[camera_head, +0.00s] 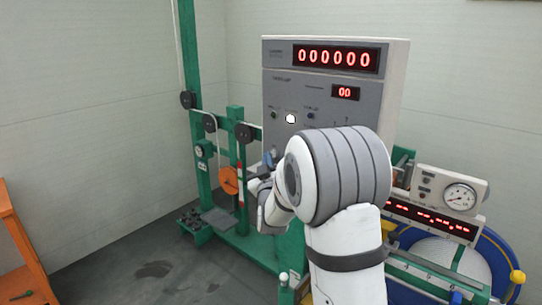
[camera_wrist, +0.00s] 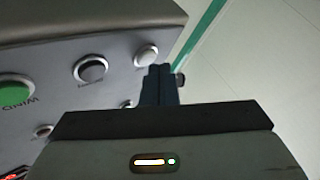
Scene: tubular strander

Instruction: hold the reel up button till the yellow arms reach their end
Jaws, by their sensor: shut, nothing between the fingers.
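In the head view the grey control cabinet (camera_head: 285,85) stands behind my arm, which hides its lower front. My gripper (camera_head: 268,160) is shut and empty near the cabinet's left side, largely hidden by the wrist. In the wrist view the closed dark fingertips (camera_wrist: 159,69) are beside a pale round button (camera_wrist: 146,55) at the panel's edge; I cannot tell whether they touch it. No readable label marks a reel up button. A yellow-tipped arm (camera_head: 517,277) shows at lower right by a blue-rimmed reel (camera_head: 497,252); the rest of the yellow arms is hidden or out of view.
The wrist view also shows a black ringed knob (camera_wrist: 91,68) and a green button (camera_wrist: 14,92) marked WIND. A green frame with an orange wheel (camera_head: 229,180) stands left of my arm. A pressure gauge box (camera_head: 459,196) is at right.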

